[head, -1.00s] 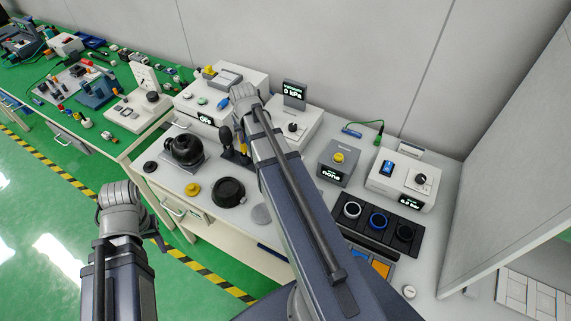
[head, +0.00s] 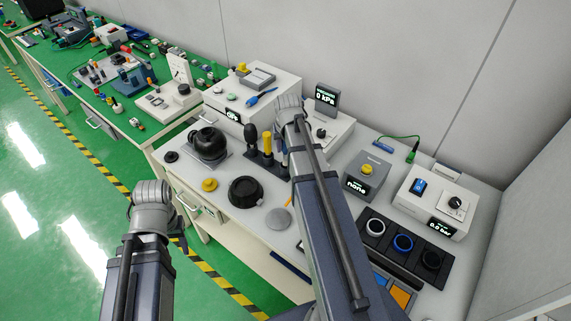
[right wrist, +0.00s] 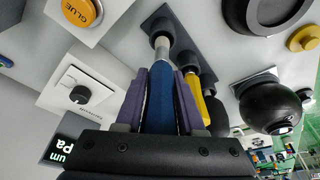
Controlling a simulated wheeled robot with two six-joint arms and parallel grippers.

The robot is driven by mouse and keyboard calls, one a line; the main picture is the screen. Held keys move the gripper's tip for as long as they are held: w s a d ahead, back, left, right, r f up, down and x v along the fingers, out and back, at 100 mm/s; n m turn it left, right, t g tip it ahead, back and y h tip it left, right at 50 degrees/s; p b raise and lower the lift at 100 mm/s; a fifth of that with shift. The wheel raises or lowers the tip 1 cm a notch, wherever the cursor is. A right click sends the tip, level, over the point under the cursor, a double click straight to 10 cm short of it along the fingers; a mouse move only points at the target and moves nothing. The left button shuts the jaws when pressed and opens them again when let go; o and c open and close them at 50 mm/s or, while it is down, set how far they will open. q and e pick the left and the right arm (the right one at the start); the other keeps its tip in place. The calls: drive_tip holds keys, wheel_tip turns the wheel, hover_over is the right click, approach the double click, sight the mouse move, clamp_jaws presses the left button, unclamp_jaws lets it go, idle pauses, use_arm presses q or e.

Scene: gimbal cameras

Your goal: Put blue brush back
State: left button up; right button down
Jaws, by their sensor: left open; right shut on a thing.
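The blue brush (right wrist: 161,95) is in the right wrist view, its handle between the purple fingers of my right gripper (right wrist: 160,88), which is shut on it. Its silver ferrule runs to a dark cup on the brush rack (right wrist: 187,40); I cannot tell how deep it sits. Beside it in the rack are a yellow handle (right wrist: 208,108) and a black one. In the head view the rack's yellow handle (head: 267,142) and black handle (head: 252,136) show, and my right arm hides the gripper and blue brush. My left gripper (head: 180,240) is open, empty and partly hidden, off the bench's left edge.
A black round dish (head: 245,191), a yellow knob (head: 209,184) and a black pot (head: 208,143) stand left of the rack. A white box (head: 237,98) with a blue tool (head: 262,96) on it is behind. The glue box (head: 362,178) is to the right.

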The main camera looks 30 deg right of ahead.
sight(285, 156)
drive_tip(key=shift+f+b, duration=2.05)
drive_tip(key=shift+f, duration=0.5)
drive_tip(key=shift+r, duration=0.15)
drive_tip(key=c, duration=0.5)
unclamp_jaws()
drive_tip(key=p+v, duration=1.2)
drive_tip(key=shift+a+r, duration=0.1)
